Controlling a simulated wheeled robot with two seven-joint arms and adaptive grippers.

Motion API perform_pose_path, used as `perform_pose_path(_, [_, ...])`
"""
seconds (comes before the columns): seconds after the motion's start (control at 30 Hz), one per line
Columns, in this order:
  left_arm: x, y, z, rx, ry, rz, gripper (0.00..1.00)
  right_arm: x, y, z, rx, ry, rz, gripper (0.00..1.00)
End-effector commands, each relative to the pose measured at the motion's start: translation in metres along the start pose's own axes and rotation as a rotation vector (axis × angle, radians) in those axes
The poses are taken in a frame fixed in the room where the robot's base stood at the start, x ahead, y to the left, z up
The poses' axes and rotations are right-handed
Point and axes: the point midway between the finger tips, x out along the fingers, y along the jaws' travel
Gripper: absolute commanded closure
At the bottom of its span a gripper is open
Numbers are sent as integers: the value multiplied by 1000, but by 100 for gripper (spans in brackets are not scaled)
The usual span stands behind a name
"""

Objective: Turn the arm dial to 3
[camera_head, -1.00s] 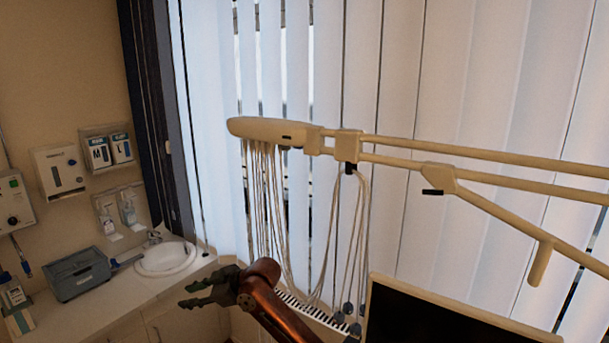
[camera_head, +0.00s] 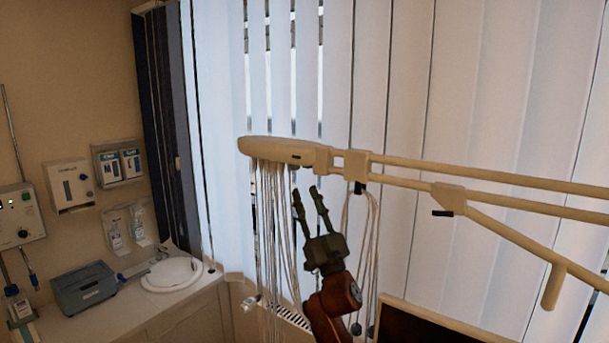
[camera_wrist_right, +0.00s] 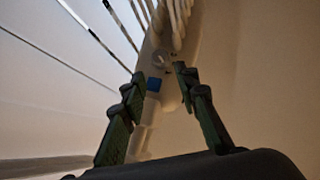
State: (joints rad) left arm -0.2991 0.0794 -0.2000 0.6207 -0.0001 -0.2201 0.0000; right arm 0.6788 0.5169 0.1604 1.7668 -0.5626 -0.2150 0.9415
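The cream overhead arm (camera_head: 285,150) hangs in front of the blinds, with many pale cables dropping from its thick left end. My right gripper (camera_head: 306,197) points up just below that end, among the cables, open and empty. In the right wrist view my right gripper (camera_wrist_right: 159,80) has its two fingers apart, with the arm's underside (camera_wrist_right: 172,90) beyond them. A small round grey part (camera_wrist_right: 160,59), possibly the dial, shows there beyond the fingertips. No number can be read. My left gripper is not in view.
Long rails (camera_head: 490,177) run right from the arm's head. A dark screen (camera_head: 430,328) stands at lower right. A counter with a sink (camera_head: 172,273) and grey box (camera_head: 84,289) is at left. Vertical blinds (camera_head: 400,80) fill the back. Cables hang on both sides of my gripper.

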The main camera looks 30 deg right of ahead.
Motion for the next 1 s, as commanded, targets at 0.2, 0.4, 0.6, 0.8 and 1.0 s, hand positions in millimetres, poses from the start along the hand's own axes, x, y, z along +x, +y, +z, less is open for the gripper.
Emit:
perform_pose_path(0.2, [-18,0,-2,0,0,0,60,36,0,-4,0,2,0,71])
perform_pose_path(0.4, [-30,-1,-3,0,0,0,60,63,0,-3,1,1,1,71])
perform_pose_path(0.6, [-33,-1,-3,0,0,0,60,73,0,-1,0,1,0,71])
perform_pose_path(0.8, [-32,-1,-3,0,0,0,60,73,0,-1,0,0,0,71])
perform_pose_path(1.0, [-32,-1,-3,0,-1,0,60,73,0,-1,0,0,0,82])
